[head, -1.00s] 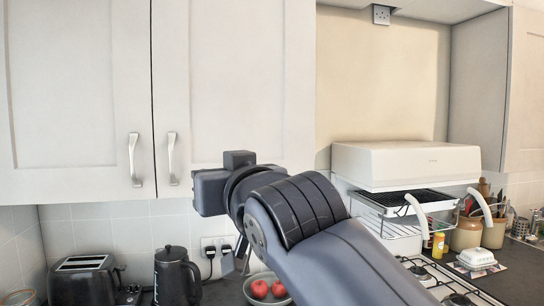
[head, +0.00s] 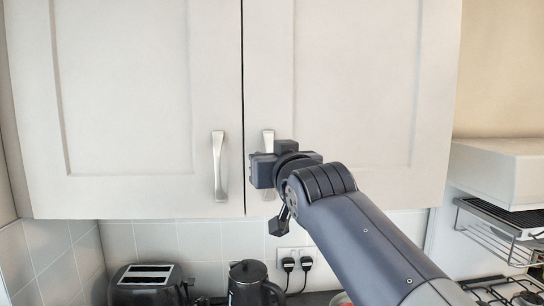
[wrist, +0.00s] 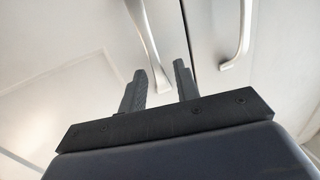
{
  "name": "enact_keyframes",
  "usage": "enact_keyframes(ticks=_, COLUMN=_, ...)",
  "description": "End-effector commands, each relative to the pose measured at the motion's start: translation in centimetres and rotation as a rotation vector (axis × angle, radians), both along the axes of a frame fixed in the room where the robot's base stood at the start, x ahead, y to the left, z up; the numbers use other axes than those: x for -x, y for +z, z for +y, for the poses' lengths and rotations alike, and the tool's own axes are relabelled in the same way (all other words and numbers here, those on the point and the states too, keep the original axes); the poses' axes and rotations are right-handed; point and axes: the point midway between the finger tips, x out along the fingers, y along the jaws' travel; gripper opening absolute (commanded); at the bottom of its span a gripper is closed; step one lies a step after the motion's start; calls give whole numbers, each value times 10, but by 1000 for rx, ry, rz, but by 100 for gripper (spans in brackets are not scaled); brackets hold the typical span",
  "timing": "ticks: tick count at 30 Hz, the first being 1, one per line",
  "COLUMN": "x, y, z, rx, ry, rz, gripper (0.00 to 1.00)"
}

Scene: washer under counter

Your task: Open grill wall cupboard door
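The pale wall cupboard has a left door (head: 120,90) and a right door (head: 350,80), both closed, with a narrow gap between them. A silver upright handle (head: 218,165) is on the left door. The right door's handle (head: 268,140) is partly hidden behind my gripper (head: 264,170). In the wrist view, my gripper (wrist: 158,68) is open, its two dark fingers pointing at the doors. I cannot tell whether a finger touches a handle.
Below the cupboard are a black toaster (head: 148,285), a dark kettle (head: 250,285) and plugs in a wall socket (head: 297,264). A white grill hood (head: 500,170) and rack (head: 495,235) stand at the right. The space in front of the left door is clear.

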Motion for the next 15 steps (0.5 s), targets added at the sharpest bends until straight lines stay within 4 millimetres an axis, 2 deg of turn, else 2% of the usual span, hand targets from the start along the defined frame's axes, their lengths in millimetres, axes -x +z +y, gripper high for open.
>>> enact_keyframes(ticks=2, x=0, y=0, z=0, rx=0, ry=0, rz=1, gripper=29)
enact_keyframes(ticks=12, x=0, y=0, z=0, rx=0, ry=1, rz=1, gripper=1)
enact_keyframes(ticks=15, x=0, y=0, z=0, rx=0, ry=1, rz=1, gripper=0)
